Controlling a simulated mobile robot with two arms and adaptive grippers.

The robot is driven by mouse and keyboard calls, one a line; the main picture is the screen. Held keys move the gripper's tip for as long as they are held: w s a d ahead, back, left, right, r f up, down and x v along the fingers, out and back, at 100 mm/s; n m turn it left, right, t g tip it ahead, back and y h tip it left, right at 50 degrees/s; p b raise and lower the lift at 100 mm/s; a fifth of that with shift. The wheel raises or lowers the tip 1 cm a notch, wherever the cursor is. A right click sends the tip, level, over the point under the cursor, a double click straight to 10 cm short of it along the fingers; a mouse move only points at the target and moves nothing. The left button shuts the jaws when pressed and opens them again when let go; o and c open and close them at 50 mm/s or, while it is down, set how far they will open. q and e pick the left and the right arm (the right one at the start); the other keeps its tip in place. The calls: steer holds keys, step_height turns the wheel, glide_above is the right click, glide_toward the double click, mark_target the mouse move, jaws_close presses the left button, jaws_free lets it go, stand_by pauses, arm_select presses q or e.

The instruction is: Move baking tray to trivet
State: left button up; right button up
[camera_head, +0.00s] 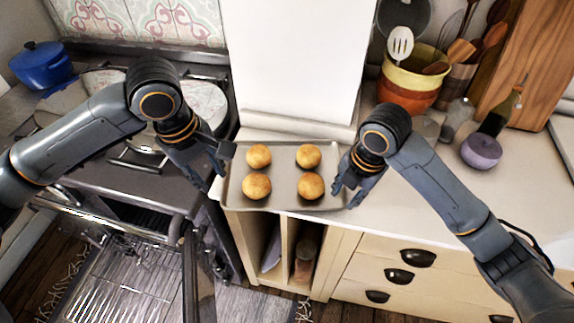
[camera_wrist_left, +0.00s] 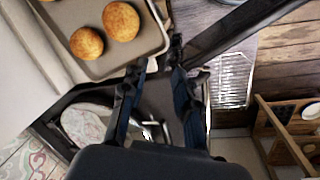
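The grey baking tray (camera_head: 284,182) lies on the pale counter between my two grippers, with several golden buns on it. Its corner shows at the top left of the left wrist view (camera_wrist_left: 120,58). My left gripper (camera_head: 222,165) is open at the tray's left edge; in the wrist view its fingers (camera_wrist_left: 157,58) are apart, with tips close to the tray's rim. Whether they touch it, I cannot tell. My right gripper (camera_head: 346,190) is at the tray's right edge, its fingers apart and seemingly empty. I cannot make out a trivet; the tray may cover it.
The stove (camera_head: 120,170) stands left of the counter, its oven door (camera_head: 115,285) down. A blue pot (camera_head: 42,65) is at the far left. A utensil pot (camera_head: 412,82), a purple jar (camera_head: 481,150) and a bottle (camera_head: 499,115) stand at the right. A white wall block (camera_head: 295,60) rises behind the tray.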

steer(key=shift+r, duration=0.3)
arm_select(q)
step_height(320, 180, up, 3)
steer(key=shift+s+a, duration=0.15)
arm_select(e)
step_height(320, 180, up, 11)
steer(key=s+d, duration=0.1)
steer(key=shift+d+r, duration=0.15)
steer(key=shift+s, duration=0.1)
